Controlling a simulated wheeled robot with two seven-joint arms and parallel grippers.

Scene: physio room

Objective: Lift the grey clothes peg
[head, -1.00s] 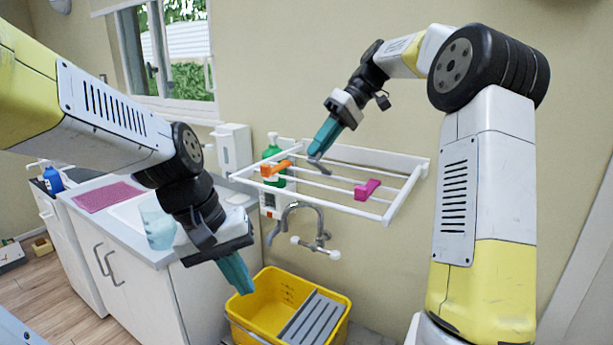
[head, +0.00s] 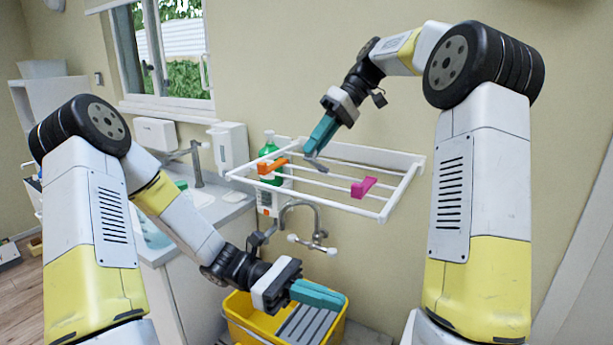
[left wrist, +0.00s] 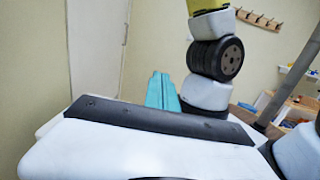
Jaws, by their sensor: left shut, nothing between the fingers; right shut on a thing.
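The grey clothes peg (head: 312,157) is at the white wall drying rack (head: 390,209), held at the tips of my right gripper (head: 316,148). The fingers are shut on it and hide part of it. I cannot tell whether it touches a rail.
An orange peg (head: 271,166) and a magenta peg (head: 363,187) sit on the rack. Below are a tap (head: 313,214) and the bucket. A counter (head: 214,212) is at left.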

